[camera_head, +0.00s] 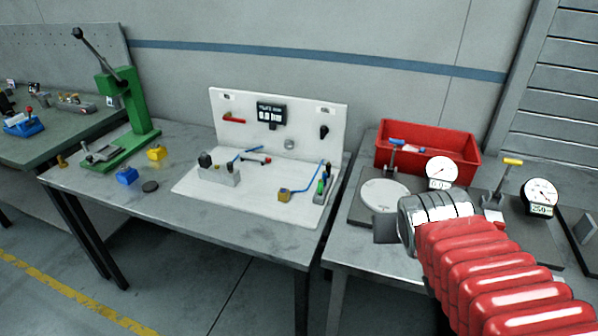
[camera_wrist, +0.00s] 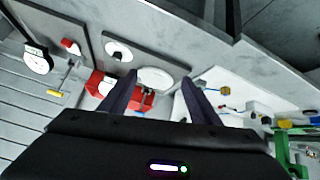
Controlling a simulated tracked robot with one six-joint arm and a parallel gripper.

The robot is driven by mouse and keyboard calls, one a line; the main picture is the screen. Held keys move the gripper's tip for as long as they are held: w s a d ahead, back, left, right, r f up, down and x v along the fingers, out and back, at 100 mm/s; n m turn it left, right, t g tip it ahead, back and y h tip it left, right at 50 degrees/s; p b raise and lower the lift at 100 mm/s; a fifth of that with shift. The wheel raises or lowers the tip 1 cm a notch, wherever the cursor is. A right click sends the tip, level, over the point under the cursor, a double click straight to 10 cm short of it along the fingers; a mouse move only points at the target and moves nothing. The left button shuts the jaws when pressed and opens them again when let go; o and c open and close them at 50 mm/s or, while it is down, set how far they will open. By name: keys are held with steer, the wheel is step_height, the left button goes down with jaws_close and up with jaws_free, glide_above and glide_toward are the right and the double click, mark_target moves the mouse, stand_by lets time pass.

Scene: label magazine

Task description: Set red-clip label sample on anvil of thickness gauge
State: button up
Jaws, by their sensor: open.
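My gripper (camera_wrist: 160,82) is open in the wrist view, with two dark fingers spread apart and nothing visible between them. In the head view my gripper (camera_head: 386,230) is mostly hidden behind my wrist, in front of a white round plate. A gauge with a large dial (camera_head: 540,197) and a yellow-handled stand (camera_head: 512,162) is at the right; the dial also shows in the wrist view (camera_wrist: 38,58). A small red piece (camera_wrist: 70,45) with white beside it lies near that stand; I cannot tell whether it is the red-clip label sample. The anvil is not clearly visible.
A second dial (camera_head: 441,170) stands beside the white round plate (camera_head: 385,195) and a blue-handled stand. A red bin (camera_head: 460,145) is behind them. A white board station (camera_head: 245,203) and a green press (camera_head: 125,110) occupy the left bench.

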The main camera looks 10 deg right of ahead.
steer(key=s+a+n+g+y, duration=0.1)
steer(key=s+a+y, duration=0.1)
steer(key=s+a, duration=0.2)
steer(key=s+a+n+y, duration=0.1)
steer(key=s+a, duration=0.2)
steer(key=a, duration=0.7)
steer(key=shift+s+n+g+y, duration=0.35)
steer(key=shift+n+g+y, duration=0.05)
steer(key=shift+d, duration=0.1)
steer(key=shift+c, duration=0.6)
